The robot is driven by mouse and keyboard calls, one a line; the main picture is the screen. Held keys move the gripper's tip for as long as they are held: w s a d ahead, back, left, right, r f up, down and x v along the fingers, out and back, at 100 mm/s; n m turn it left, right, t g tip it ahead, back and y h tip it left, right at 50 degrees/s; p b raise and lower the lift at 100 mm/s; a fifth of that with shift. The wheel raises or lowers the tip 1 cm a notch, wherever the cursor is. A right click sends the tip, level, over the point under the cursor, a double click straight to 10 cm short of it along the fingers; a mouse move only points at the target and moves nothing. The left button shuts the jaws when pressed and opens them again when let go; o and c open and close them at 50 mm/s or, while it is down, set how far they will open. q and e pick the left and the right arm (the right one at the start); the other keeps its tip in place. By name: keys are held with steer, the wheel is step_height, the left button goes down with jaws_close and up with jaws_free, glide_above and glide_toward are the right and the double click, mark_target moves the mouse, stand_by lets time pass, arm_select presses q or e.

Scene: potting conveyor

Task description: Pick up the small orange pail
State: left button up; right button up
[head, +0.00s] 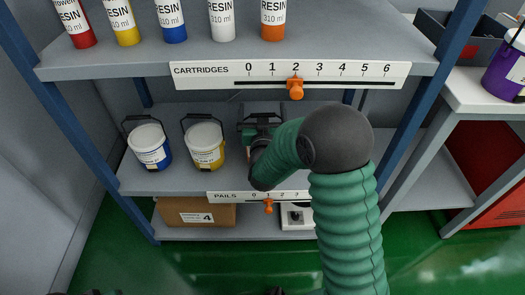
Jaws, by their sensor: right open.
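No orange pail shows clearly in the head view; part of the pail shelf (180,183) is hidden behind my right arm. On that shelf stand a white-lidded pail with a blue label (150,147) and one with a yellow label (204,146), both upright with dark handles. My right gripper (262,114) is over the pail shelf, to the right of the yellow-labelled pail and apart from it. It is open, and its fingers are small and partly hidden by my arm. I see no pail between them.
Above is a shelf (140,63) with several resin cartridges and a scale strip (330,76) with an orange slider (295,88). A cardboard box (195,212) sits below the pails. Blue posts (65,130) flank the rack. A purple pail (505,70) stands on a side bench.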

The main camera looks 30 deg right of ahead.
steer(key=shift+w+d+r, duration=0.1)
steer(key=shift+w+d, duration=0.05)
steer(key=c, duration=2)
steer(key=shift+o, duration=0.2)
steer(key=shift+r, duration=0.1)
